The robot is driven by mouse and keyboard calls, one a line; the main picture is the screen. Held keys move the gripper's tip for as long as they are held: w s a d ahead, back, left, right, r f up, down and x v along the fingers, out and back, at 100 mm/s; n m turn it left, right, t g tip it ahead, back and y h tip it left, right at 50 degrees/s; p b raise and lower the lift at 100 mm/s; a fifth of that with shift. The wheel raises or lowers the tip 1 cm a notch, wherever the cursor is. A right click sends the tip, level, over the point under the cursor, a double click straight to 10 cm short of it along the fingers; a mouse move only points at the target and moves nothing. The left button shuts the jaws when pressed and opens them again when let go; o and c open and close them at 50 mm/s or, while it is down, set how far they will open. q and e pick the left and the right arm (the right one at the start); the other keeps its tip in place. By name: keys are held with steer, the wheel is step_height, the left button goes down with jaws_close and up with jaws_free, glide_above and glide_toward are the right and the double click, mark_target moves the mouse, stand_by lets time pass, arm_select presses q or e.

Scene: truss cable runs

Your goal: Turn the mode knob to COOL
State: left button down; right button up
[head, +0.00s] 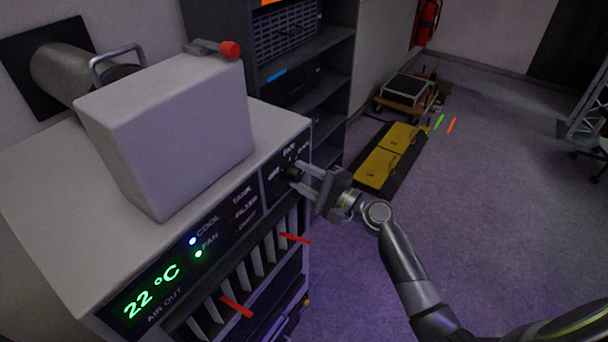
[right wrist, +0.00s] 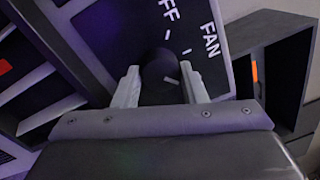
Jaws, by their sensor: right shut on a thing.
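The mode knob (head: 293,173) is a dark round knob at the right end of the cooling unit's front panel. In the right wrist view the knob (right wrist: 157,72) sits between the two pale fingers of my right gripper (right wrist: 159,78), with OFF and FAN printed beside it. A short pale mark shows near the knob's lower right; its exact pointing is hard to tell. In the head view my right gripper (head: 304,177) is shut on the knob, reaching in from the right. The COOL label by the knob is not clearly readable. My left gripper is out of view.
The white unit (head: 45,195) has a display (head: 150,290) reading 22 °C, with a blue light by COOL and a green light by FAN. Red ribbons (head: 236,307) hang at the vents. A dark shelf (head: 330,90) stands behind. Open floor lies right.

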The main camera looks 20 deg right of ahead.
stand_by(0.5)
steer(key=o, duration=1)
steer(key=shift+s+d+f, duration=0.15)
steer(key=shift+s+d, duration=0.25)
steer(key=shift+s, duration=0.05)
steer(key=r+b+v, duration=0.1)
steer(key=b+v, duration=0.6)
steer(key=v, duration=0.9)
steer(key=shift+f+b, duration=0.3)
steer(key=shift+f, duration=0.05)
steer(key=shift+s, duration=0.15)
